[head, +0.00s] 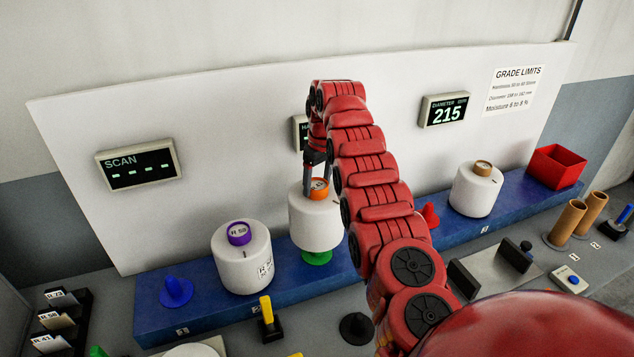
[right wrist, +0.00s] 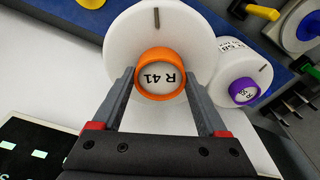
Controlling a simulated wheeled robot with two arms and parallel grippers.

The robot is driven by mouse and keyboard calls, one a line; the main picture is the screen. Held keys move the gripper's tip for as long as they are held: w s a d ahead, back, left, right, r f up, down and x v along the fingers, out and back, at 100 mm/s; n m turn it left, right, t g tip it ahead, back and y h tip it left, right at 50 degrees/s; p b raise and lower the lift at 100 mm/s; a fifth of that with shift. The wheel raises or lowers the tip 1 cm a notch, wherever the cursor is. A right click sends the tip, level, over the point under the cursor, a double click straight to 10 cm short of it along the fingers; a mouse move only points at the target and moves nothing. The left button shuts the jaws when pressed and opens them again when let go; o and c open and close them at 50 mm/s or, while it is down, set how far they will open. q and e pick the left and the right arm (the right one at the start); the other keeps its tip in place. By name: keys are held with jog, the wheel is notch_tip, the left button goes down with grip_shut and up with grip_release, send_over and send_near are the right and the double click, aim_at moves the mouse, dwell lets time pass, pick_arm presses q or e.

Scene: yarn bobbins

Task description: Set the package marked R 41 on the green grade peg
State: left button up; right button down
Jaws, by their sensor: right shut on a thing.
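The peg's shaft is hidden, and I cannot tell whether the package rests on the base. My left gripper is not in view.
A white package with a purple core (head: 243,262) stands close on the left. A blue peg (head: 176,291) and a red peg (head: 430,213) are bare on the blue shelf (head: 160,322). A tan-cored package (head: 476,192) and a red bin (head: 556,166) are at right.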

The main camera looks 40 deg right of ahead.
jog(key=shift+w+a+f, duration=0.1)
jog(key=shift+w+f, duration=0.05)
dwell(0.4)
jog(key=shift+f+b, duration=0.25)
jog(key=shift+b, duration=0.15)
jog(key=shift+f+b, duration=3.25)
jog(key=shift+f, duration=0.6)
jog(key=shift+c, duration=1.4)
grip_release()
jog(key=shift+o, duration=1.4)
jog(key=shift+s, duration=0.25)
